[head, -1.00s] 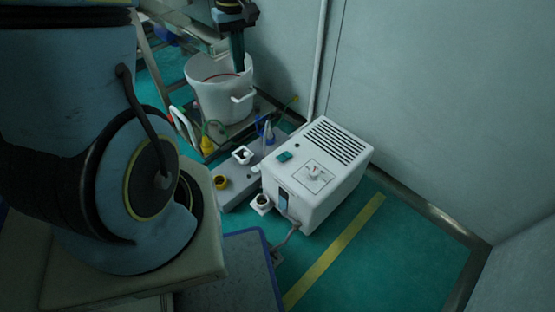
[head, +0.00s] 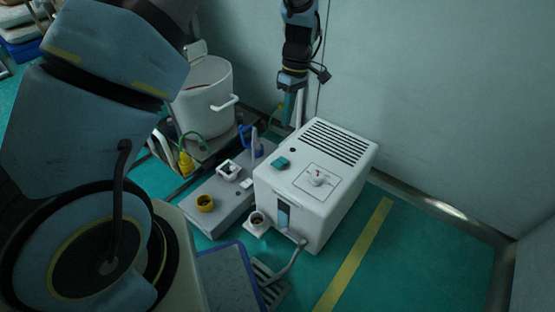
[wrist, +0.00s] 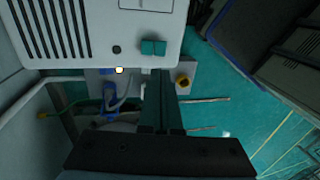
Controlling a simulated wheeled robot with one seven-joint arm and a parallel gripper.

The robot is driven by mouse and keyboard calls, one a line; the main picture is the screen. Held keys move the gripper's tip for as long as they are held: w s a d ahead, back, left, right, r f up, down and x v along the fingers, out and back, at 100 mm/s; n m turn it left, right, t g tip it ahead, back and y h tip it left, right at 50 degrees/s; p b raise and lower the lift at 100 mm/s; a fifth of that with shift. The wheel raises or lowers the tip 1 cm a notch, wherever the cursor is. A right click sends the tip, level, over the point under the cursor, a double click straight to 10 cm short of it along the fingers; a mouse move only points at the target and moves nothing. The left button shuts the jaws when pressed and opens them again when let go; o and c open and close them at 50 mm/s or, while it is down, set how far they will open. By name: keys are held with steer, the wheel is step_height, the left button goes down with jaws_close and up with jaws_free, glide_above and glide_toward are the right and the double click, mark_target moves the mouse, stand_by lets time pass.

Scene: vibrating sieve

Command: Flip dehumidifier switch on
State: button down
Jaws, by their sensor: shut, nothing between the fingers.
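The dehumidifier appears to be the white box (head: 330,208) with black vent slots on top, standing on the floor. On its top are a teal switch-like block (head: 281,163) near the left edge and a dial with a white knob (head: 317,178). The wrist view also shows the teal block (wrist: 153,47); whether it is on or off I cannot tell. My gripper (head: 289,122) points down behind the box's back left edge, above floor level. In the wrist view my gripper (wrist: 161,77) is shut and empty, and its fingers appear just below the block, apart from it.
A white bucket (head: 207,100) stands left of the box. A grey unit (head: 208,197) with a yellow ring, white fitting and blue clip lies beside the box. A wall (head: 430,90) rises behind. Green floor with a yellow stripe (head: 355,255) is clear at right.

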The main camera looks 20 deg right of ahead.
mark_target(279, 165)
steer(key=b+x, duration=0.4)
steer(key=x, duration=1)
steer(key=shift+a, duration=0.1)
steer(key=shift+s+a+f+t+h+p, duration=0.3)
steer(key=shift+a+f+t+h, duration=0.15)
steer(key=shift+h, duration=0.45)
steer(key=shift+f, duration=0.1)
steer(key=shift+w+d, duration=0.1)
steer(key=shift+d, duration=0.05)
